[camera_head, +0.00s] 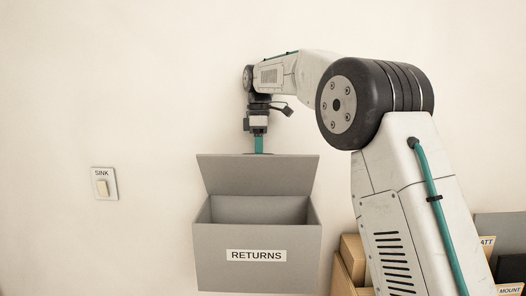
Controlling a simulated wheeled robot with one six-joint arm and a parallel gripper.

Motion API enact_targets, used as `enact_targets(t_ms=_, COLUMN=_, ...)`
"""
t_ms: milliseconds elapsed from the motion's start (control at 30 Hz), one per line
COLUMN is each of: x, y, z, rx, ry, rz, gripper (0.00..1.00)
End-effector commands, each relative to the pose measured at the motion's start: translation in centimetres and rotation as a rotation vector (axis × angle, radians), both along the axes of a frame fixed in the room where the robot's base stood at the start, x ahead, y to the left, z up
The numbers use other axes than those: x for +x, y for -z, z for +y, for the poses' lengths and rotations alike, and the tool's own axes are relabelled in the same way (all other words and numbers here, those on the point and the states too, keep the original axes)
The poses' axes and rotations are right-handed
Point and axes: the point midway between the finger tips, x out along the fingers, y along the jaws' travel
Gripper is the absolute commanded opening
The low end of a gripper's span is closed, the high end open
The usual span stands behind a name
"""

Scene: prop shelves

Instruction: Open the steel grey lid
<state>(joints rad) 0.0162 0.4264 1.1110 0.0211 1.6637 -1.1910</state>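A grey box (215,258) carries the label "RETURNS" on its front. Its steel grey lid (258,175) is raised, sloping up from the back of the box, and the opening below it shows the inside wall. My gripper (259,150) points straight down at the middle of the lid's top edge. Its teal fingers appear to meet or pass just behind that edge. The fingertips are hidden there, so I cannot tell whether they touch the lid or hold anything.
A switch labelled "SINK" (102,184) is on the wall to the left. Cardboard boxes (350,262) and labelled bins (508,270) stand at the lower right, partly hidden by my arm.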

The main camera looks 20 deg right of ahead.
Motion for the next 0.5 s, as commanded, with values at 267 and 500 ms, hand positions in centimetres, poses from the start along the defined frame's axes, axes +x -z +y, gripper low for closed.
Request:
enact_targets(t_ms=267, x=0.1, y=-2.6, z=-0.2, rx=0.000, ry=0.002, rz=-0.003, gripper=0.33)
enact_targets(t_ms=500, x=-2.1, y=-3.7, z=-0.2, rx=-0.001, ry=0.003, rz=-0.001, gripper=0.33)
